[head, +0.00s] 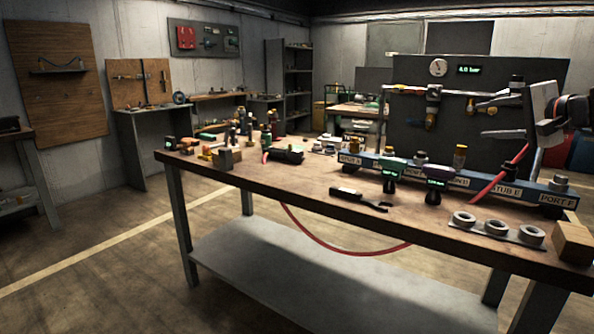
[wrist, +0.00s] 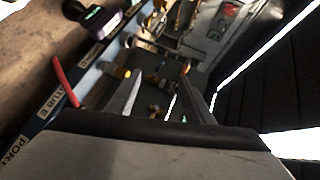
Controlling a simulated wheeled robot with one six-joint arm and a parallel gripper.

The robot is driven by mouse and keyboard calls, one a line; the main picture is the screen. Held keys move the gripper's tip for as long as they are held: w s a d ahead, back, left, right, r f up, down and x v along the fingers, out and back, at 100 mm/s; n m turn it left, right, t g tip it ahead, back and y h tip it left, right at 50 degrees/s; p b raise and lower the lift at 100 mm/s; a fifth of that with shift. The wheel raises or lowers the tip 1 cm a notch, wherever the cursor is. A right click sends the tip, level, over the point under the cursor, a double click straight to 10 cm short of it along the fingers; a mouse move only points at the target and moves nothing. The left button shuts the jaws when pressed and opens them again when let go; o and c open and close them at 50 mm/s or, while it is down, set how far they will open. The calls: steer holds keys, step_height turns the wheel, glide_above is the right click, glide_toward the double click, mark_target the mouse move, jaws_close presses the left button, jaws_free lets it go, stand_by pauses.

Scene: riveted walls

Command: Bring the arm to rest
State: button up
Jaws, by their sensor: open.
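My gripper (head: 484,119) is at the right of the head view, raised above the workbench (head: 300,185) in front of the dark gauge panel (head: 540,75). Its fingers point left, towards the panel's fittings. In the wrist view my gripper (wrist: 161,73) shows two fingers spread apart with nothing held between them. Pipe fittings show beyond the fingertips; whether any finger touches one I cannot tell. My arm reaches in from the right edge of the head view.
A blue labelled manifold (head: 465,180) with several fittings lies below my gripper. A red hose (head: 490,187) rises close to my arm. A plate of grey rings (head: 500,229) and a wooden block (head: 573,243) sit at the front right. Open floor (head: 90,270) lies left.

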steer(key=s+a+f+n+g, duration=0.3)
steer(key=s+a+f, duration=0.4)
steer(key=a+f, duration=0.25)
steer(key=s+a+f+n+g, duration=0.3)
steer(key=s+a+f+g, duration=0.1)
steer(key=s+a+f, duration=0.5)
steer(key=s+f+n+g+h, duration=0.2)
steer(key=s+f+n+h, duration=0.2)
steer(key=s+f, duration=1.1)
step_height(320, 180, down, 2)
steer(key=n, duration=0.2)
steer(key=shift+s+a+n+g, duration=0.15)
steer(key=shift+s+n+g, duration=0.15)
steer(key=shift+n, duration=0.1)
stand_by(0.8)
